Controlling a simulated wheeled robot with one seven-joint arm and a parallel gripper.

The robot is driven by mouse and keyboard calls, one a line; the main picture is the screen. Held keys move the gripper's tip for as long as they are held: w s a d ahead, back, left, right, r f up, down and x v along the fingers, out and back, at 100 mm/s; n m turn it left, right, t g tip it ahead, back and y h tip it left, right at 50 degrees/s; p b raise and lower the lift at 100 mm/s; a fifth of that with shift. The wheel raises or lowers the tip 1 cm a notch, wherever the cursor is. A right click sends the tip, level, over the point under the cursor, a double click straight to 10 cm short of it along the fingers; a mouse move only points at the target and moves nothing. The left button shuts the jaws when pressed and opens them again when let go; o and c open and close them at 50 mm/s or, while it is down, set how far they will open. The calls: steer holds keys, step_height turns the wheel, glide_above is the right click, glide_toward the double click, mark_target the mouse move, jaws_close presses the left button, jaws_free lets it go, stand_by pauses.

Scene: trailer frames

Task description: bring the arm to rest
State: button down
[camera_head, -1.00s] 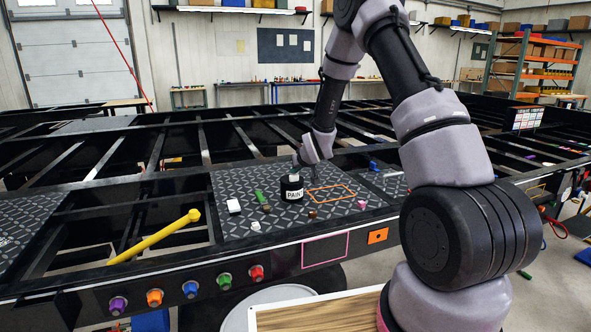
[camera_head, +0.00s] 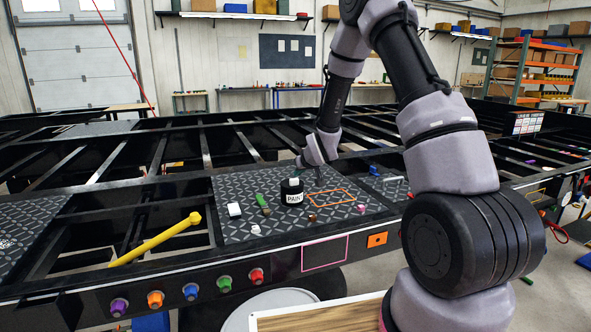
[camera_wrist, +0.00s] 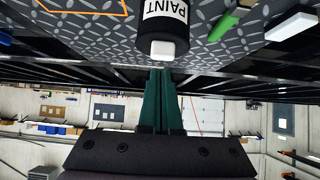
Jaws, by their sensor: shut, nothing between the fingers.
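My gripper (camera_wrist: 160,78) shows in the wrist view with its two green fingers together and nothing between them. In the head view my arm reaches out over the dark trailer frame and bends down toward a patterned metal plate (camera_head: 240,230). A black paint pot (camera_head: 292,196) with a white label stands upright on that plate, just left of the arm's end. The pot also shows upside down in the wrist view (camera_wrist: 165,35), beyond the fingertips, with a white block (camera_wrist: 162,49) at its top. In the head view the fingers are too small to make out clearly.
On the plate lie a white block (camera_head: 234,210), a green item (camera_head: 262,201), a pink item (camera_head: 361,208) and an orange outline (camera_head: 330,200). A yellow bar (camera_head: 155,240) lies across the frame at left. Open gaps lie between the beams.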

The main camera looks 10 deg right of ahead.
steer(key=s+f, duration=0.1)
steer(key=s, duration=0.3)
steer(key=s+d+r+m+g+h, duration=0.1)
steer(key=s+d+r+m, duration=0.15)
steer(key=s+r, duration=0.65)
steer(key=s+d+r+m, duration=0.1)
steer(key=s+d+r, duration=0.25)
steer(key=r, duration=0.95)
steer(key=s+r+m+g, duration=0.1)
steer(key=s+r, duration=0.3)
steer(key=s, duration=0.7)
steer(key=s+a+r+m+y, duration=0.1)
steer(key=s+r, duration=0.3)
steer(key=s, duration=0.8)
steer(key=shift+r+m+g, duration=0.15)
steer(key=shift+m+g, duration=0.2)
steer(key=shift+g, duration=0.05)
